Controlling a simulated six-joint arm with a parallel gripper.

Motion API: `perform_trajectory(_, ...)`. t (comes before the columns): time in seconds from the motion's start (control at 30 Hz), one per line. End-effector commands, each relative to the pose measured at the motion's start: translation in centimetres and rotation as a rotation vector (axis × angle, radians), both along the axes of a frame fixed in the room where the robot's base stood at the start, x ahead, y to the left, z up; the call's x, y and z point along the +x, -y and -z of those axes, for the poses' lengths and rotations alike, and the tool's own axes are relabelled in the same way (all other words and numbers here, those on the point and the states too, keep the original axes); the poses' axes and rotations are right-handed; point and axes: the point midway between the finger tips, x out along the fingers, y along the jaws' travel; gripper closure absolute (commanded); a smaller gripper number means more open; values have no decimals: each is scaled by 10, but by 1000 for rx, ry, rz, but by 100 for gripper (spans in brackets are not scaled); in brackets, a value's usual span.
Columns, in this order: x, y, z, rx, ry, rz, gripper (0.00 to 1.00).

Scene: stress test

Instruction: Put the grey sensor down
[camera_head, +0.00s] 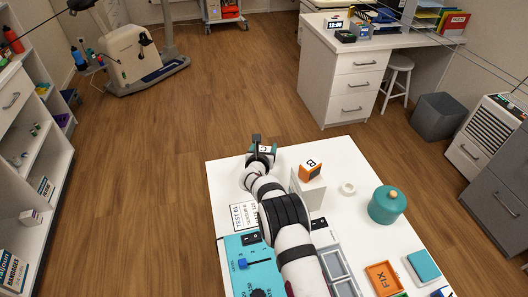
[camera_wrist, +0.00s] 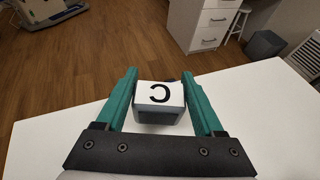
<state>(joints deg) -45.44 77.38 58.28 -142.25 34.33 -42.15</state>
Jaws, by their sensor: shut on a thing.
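My gripper (camera_head: 262,150) is over the far left part of the white table (camera_head: 228,178). In the wrist view my gripper (camera_wrist: 160,98) has its two green fingers on either side of the grey sensor (camera_wrist: 160,115), a small block with a white top marked C and darker grey sides. The fingers are shut on it. The sensor appears near the table's far edge in that view; I cannot tell whether its underside touches the table. In the head view the gripper and arm mostly hide it.
An orange block marked B (camera_head: 311,168) sits on a white stand (camera_head: 308,190) to the right. Beyond are a white ring (camera_head: 347,188) and a teal lidded jar (camera_head: 387,205). A label card (camera_head: 243,215), blue panel (camera_head: 255,272), grey compartments (camera_head: 337,268) and orange FIX tray (camera_head: 383,278) lie nearer.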

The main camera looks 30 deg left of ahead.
Motion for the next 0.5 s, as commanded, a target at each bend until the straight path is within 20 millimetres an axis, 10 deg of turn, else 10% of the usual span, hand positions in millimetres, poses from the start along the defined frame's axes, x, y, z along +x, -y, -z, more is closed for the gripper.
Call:
perform_trajectory(0.4,0,0,16,2,1,2,90)
perform_trajectory(0.43,0,0,17,1,1,1,29)
perform_trajectory(0.5,0,0,17,1,1,1,16)
